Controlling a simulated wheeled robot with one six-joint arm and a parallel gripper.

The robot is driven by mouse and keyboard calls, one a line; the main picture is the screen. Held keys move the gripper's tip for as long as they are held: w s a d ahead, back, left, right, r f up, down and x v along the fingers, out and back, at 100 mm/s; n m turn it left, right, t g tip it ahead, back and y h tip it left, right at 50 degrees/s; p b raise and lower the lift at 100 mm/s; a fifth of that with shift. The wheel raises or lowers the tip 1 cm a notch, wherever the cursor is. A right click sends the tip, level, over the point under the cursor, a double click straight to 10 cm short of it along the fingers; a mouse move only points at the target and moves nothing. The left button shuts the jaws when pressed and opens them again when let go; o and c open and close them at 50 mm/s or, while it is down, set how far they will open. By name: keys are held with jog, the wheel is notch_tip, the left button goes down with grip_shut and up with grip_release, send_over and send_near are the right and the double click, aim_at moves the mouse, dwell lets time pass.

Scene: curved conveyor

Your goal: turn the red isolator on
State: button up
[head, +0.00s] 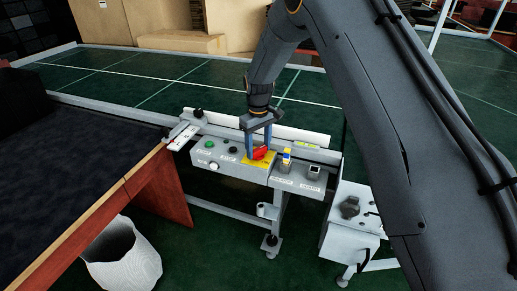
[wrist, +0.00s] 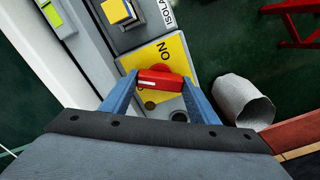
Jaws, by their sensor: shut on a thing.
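The red isolator (head: 260,153) is a red rotary handle on a yellow plate (head: 247,159) on the grey control panel. In the wrist view the red handle (wrist: 160,80) lies crosswise between my two blue fingers, and the yellow plate (wrist: 177,51) shows the word "ON" above it. My gripper (head: 257,148) points down over the panel and is shut on the handle; it also shows in the wrist view (wrist: 158,88). A white mark runs along the handle.
A green button (head: 210,144) and a black knob sit left of the isolator on the panel. A blue-and-yellow switch (head: 286,161) and another control (head: 314,170) sit to its right. A white bin (head: 122,255) stands on the floor, beside the dark conveyor (head: 75,165).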

aim_at(258, 148)
jog(key=m, duration=0.6)
jog(key=shift+b, duration=0.35)
jog(key=m, duration=0.5)
jog(key=shift+m, duration=0.5)
jog(key=o, duration=1)
jog(key=shift+o, duration=0.2)
jog(key=shift+r, duration=0.15)
notch_tip(258, 148, up, 8)
jog(key=shift+f+b, duration=0.2)
jog(key=shift+b, duration=0.65)
